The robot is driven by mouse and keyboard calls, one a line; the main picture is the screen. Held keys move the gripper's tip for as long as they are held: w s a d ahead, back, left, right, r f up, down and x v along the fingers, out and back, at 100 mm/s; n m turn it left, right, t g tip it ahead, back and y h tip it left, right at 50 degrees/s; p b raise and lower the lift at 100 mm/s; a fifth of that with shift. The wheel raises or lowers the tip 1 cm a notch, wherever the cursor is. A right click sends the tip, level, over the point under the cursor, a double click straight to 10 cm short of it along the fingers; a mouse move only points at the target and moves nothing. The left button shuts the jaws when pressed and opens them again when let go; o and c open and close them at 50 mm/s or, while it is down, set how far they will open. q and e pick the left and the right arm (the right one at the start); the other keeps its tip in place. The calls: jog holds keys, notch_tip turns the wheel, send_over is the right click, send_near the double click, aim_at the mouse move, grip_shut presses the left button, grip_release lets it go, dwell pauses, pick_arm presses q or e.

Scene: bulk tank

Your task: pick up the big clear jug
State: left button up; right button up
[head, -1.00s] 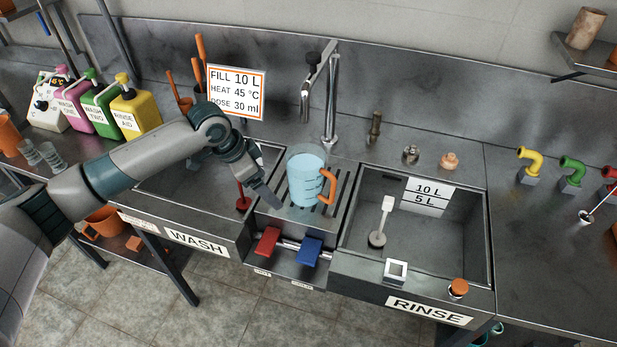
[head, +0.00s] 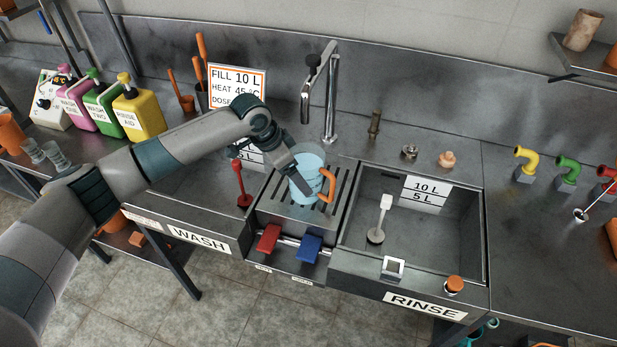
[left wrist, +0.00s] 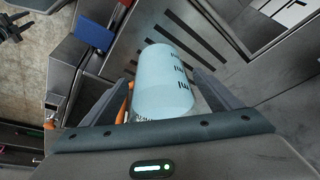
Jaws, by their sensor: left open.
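The big clear jug (head: 309,166), with bluish contents or tint and an orange handle, stands on the slatted drain rack (head: 341,182) between the two sinks. In the left wrist view the jug (left wrist: 163,88) lies between my two fingers, with dark markings on its side. My left gripper (head: 303,190) is open. In the head view its fingers overlap the jug's left front side and hide part of it. I cannot tell if they touch it. The handle shows on the jug's right.
The faucet (head: 329,100) rises just behind the jug. A red-handled plug (head: 242,188) stands to the left, in the wash sink. Red (head: 268,238) and blue (head: 309,249) pedals are in front below. The rinse sink (head: 365,215) is at right, holding a white-handled plug (head: 381,218).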

aim_at(307, 167)
pick_arm(q)
jog(key=shift+w+d+r+p, duration=0.1)
jog(key=shift+w+d+p, duration=0.2)
jog(key=shift+d, duration=0.25)
jog(key=d, duration=0.1)
jog(key=w+d+f+p, duration=0.1)
jog(key=d+f, duration=0.1)
jog(key=shift+w+d, duration=0.1)
jog(key=shift+w, duration=0.15)
jog(key=shift+w+d+f, duration=0.1)
jog(key=shift+f, duration=0.45)
jog(key=shift+c, duration=0.7)
jog(key=shift+w+r+p, duration=0.1)
jog(key=shift+p, duration=0.2)
jog(key=c, duration=1.6)
jog(key=shift+c, duration=0.2)
